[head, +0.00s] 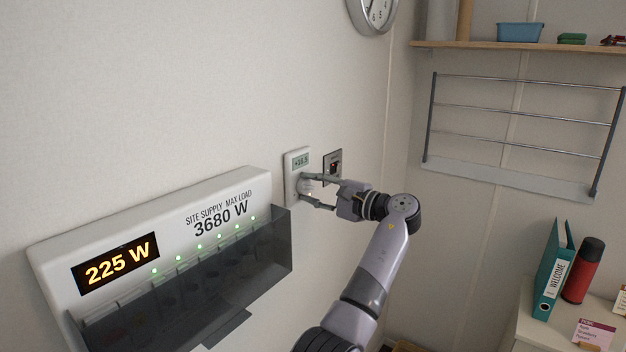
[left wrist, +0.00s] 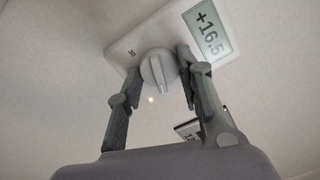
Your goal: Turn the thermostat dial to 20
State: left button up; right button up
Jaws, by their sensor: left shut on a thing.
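The thermostat (head: 292,163) is a white unit on the wall with a small display, which reads +16.5 in the left wrist view (left wrist: 208,30). Its round grey dial (left wrist: 158,68) has a raised ridge and sits below the display, with the mark 30 beside it. My left gripper (head: 308,190) reaches in from the right in the head view, and its fingers are shut on the dial, one on each side, as the left wrist view (left wrist: 158,75) also shows. The fingers partly hide the dial in the head view. My right gripper is not in view.
A white supply panel (head: 150,215) reading 225 W, with a dark clear cover, juts out left of the thermostat. A small dark-framed device (head: 332,167) is on the wall just right of it. A rack (head: 520,135) and a cabinet with a binder (head: 553,270) stand right.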

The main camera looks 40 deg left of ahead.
pick_arm(q)
jog(key=shift+m+p, duration=0.65)
jog(key=shift+m, duration=0.25)
jog(key=o, duration=1.1)
jog(key=shift+w, duration=0.1)
jog(key=shift+o, duration=0.2)
jog(key=shift+d, duration=0.15)
jog(key=w+d, duration=0.1)
jog(key=d, duration=1)
jog(key=shift+d, duration=0.35)
jog(key=shift+w+f, duration=0.15)
